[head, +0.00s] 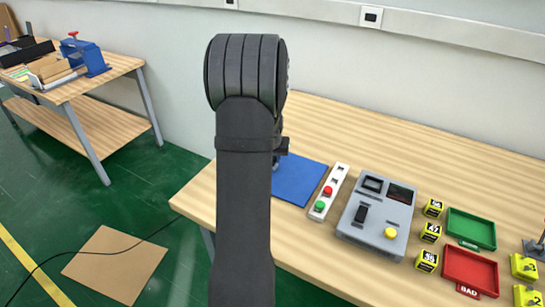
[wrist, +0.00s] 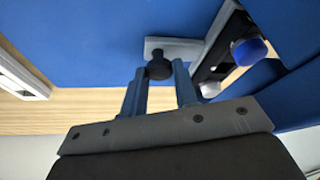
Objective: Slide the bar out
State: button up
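In the wrist view a short grey bar (wrist: 180,50) with a round black knob (wrist: 158,68) lies against a blue surface. I take this to be the task's bar. My gripper (wrist: 160,70) has its two blue-grey fingers apart, with the knob between the fingertips. The knob looks close to the left finger; I cannot tell whether both fingers press on it. In the head view my arm hides the bar and most of the gripper, above the blue mat (head: 300,180).
On the table (head: 400,130), right of my arm, are a white button strip (head: 330,190), a grey device (head: 376,218), yellow numbered blocks (head: 431,233), a green tray (head: 470,230) and a red tray (head: 470,268). A blue-capped fixture (wrist: 248,51) sits close right of the bar.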

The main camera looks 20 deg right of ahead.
jog(key=s+d, duration=1.1)
grip_shut()
jog(key=o, duration=1)
grip_release()
jog(key=shift+s, duration=0.1)
jog(key=shift+c, duration=0.2)
jog(key=shift+o, duration=0.2)
jog(key=shift+r, duration=0.25)
jog(key=v, duration=1.7)
